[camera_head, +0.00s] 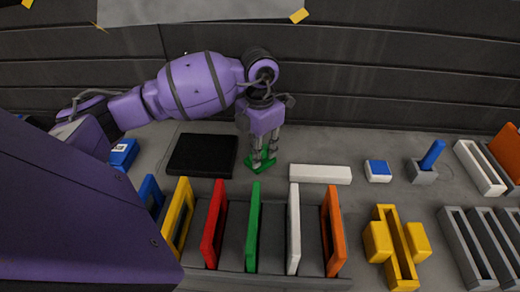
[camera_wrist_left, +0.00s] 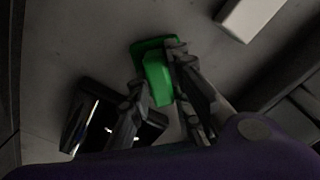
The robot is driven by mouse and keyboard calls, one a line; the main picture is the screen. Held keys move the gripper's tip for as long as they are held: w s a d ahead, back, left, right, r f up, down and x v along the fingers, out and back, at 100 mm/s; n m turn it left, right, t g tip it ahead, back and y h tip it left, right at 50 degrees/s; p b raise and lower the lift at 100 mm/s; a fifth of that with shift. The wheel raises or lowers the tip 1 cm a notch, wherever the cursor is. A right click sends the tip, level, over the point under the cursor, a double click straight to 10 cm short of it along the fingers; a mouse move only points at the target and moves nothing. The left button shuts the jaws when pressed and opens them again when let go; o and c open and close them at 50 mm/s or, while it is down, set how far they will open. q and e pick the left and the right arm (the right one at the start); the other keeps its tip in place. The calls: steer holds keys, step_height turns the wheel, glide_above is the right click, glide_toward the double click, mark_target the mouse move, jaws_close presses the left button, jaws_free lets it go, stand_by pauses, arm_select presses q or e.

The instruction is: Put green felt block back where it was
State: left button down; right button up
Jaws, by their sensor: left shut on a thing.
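The green felt block (camera_head: 252,165) is at the back of the grey bench in the head view, between a black slab and a white bar. My left gripper (camera_head: 264,153) points down over it, with its fingers on either side of its upper part. In the left wrist view the green block (camera_wrist_left: 157,75) sits between the fingers of my left gripper (camera_wrist_left: 165,88), which is shut on it. Its wider green base shows beyond the fingertips. I cannot tell whether the base touches the bench. My right gripper is not in view.
The black slab (camera_head: 203,155) lies left of the block and the white bar (camera_head: 320,174) right of it. A rack of upright coloured plates, including a red one (camera_head: 213,224), stands in front. A blue-topped block (camera_head: 378,170) and yellow holder (camera_head: 396,246) are further right.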

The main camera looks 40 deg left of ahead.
arm_select(q)
steer(key=c, duration=1.6)
jaws_free()
steer(key=shift+r, duration=6.15)
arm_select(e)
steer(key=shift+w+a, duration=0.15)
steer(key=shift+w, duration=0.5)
